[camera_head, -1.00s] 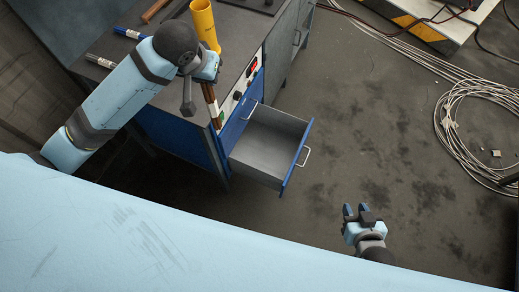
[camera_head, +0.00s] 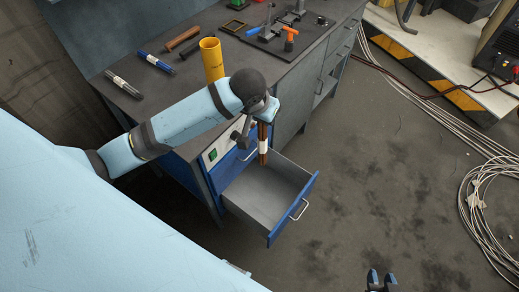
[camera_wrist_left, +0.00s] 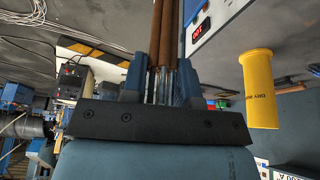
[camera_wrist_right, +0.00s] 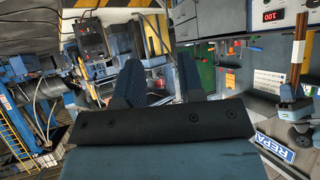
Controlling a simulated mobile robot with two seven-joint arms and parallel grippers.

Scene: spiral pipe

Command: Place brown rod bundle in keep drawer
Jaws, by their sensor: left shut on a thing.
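The brown rod bundle (camera_head: 263,146) has a white band and hangs upright from my left gripper (camera_head: 264,119). My left gripper is shut on its upper end. In the left wrist view the brown rods (camera_wrist_left: 165,38) run out between the fingers. An open drawer (camera_head: 290,222) with grey inside and blue front sticks out of the bench. In the head view the bundle's lower end overlaps the drawer's back part; its height above the floor is unclear. No drawer label is readable there. My right gripper (camera_wrist_right: 160,85) is open and empty, low at the head view's bottom edge (camera_head: 381,281).
The bench top holds a yellow cylinder (camera_head: 211,58), a blue bundle (camera_head: 154,62), a dark bundle (camera_head: 124,85), a brown piece (camera_head: 182,39) and a black tool board (camera_head: 262,36). Cables (camera_head: 480,215) lie on the floor at right. The floor beside the drawer is clear.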

